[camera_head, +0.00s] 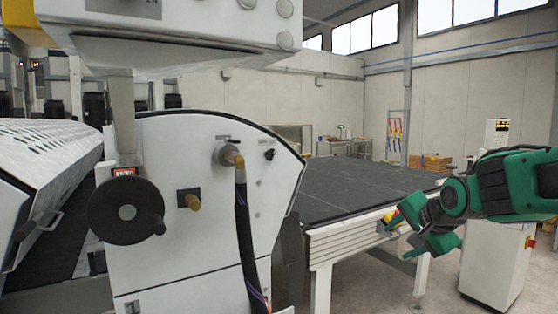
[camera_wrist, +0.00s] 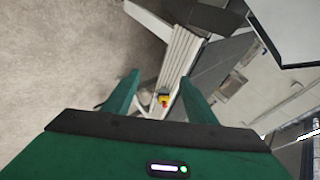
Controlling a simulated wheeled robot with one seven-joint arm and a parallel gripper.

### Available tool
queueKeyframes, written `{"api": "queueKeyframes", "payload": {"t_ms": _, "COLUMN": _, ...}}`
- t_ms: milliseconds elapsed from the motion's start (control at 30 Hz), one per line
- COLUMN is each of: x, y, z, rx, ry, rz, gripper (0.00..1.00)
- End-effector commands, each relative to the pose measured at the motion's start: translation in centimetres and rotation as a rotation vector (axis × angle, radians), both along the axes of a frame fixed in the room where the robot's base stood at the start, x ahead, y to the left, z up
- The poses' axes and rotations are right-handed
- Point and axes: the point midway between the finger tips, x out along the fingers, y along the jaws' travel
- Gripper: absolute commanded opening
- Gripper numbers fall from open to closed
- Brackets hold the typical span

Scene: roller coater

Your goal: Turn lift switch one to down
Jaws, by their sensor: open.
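A small black switch (camera_head: 269,154) sits on the upper right of the machine's white side panel (camera_head: 180,245) in the head view. I cannot read a label on it, so I cannot tell whether it is lift switch one or which way it is turned. My gripper (camera_head: 397,238) is at the right, beside the conveyor's end and well apart from the panel. Its green fingers are spread and empty. In the wrist view my gripper (camera_wrist: 156,88) is open, with a yellow box with a red button (camera_wrist: 164,97) visible beyond and between the fingers.
The dark conveyor bed (camera_head: 365,187) lies behind my gripper. A white cabinet (camera_head: 497,265) stands at right. Open floor shows between conveyor and cabinet.

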Motion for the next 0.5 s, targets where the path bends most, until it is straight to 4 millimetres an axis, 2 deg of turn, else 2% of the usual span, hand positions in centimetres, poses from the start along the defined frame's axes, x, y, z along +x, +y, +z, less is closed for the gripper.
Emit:
{"api": "queueKeyframes", "payload": {"t_ms": 33, "x": 3.1, "y": 3.8, "z": 2.0, "rx": 0.105, "ry": -0.073, "rz": 0.003, "gripper": 0.52}}
{"api": "queueKeyframes", "payload": {"t_ms": 100, "x": 6.4, "y": 8.9, "z": 5.1, "rx": 0.281, "ry": -0.164, "rz": 0.005, "gripper": 0.52}}
{"api": "queueKeyframes", "payload": {"t_ms": 200, "x": 9.4, "y": 15.6, "z": 9.5, "rx": 0.539, "ry": -0.249, "rz": 0.024, "gripper": 0.52}}
{"api": "queueKeyframes", "payload": {"t_ms": 300, "x": 10.9, "y": 20.9, "z": 13.1, "rx": 0.767, "ry": -0.287, "rz": 0.049, "gripper": 0.52}}
{"api": "queueKeyframes", "payload": {"t_ms": 400, "x": 11.4, "y": 24.5, "z": 15.6, "rx": 0.936, "ry": -0.295, "rz": 0.073, "gripper": 0.52}}
{"api": "queueKeyframes", "payload": {"t_ms": 500, "x": 11.6, "y": 26.3, "z": 17.2, "rx": 1.037, "ry": -0.294, "rz": 0.086, "gripper": 0.52}}
